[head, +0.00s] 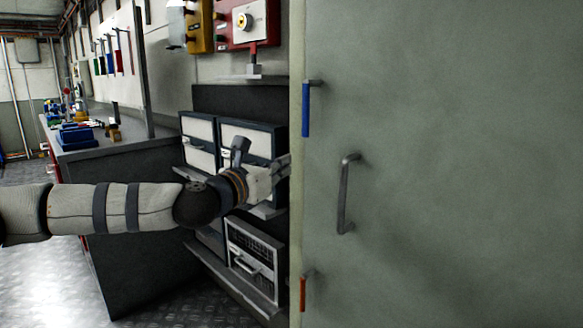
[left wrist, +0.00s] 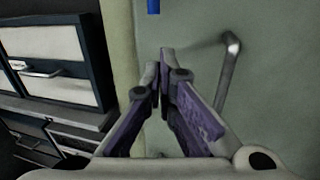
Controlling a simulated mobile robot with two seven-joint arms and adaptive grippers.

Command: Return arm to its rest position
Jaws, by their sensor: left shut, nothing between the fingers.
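My left arm reaches in from the left of the head view. Its gripper (head: 286,166) is in front of the drawer units, with its fingertips at the left edge of a large grey-green door (head: 450,150). In the left wrist view the two purple-sided fingers (left wrist: 159,70) come together at the tips with nothing between them. The gripper is apart from the door's grey handle (head: 345,195), which also shows to the right of the fingers in the left wrist view (left wrist: 228,75). I cannot tell whether the fingertips touch the door. My right gripper does not show.
A blue-gripped lever (head: 305,108) and a red one (head: 303,292) sit on the door's left edge. Drawer units (head: 200,143) stand behind my gripper. A dark workbench (head: 140,215) holds a blue vise (head: 75,136). Metal floor (head: 60,275) shows at lower left.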

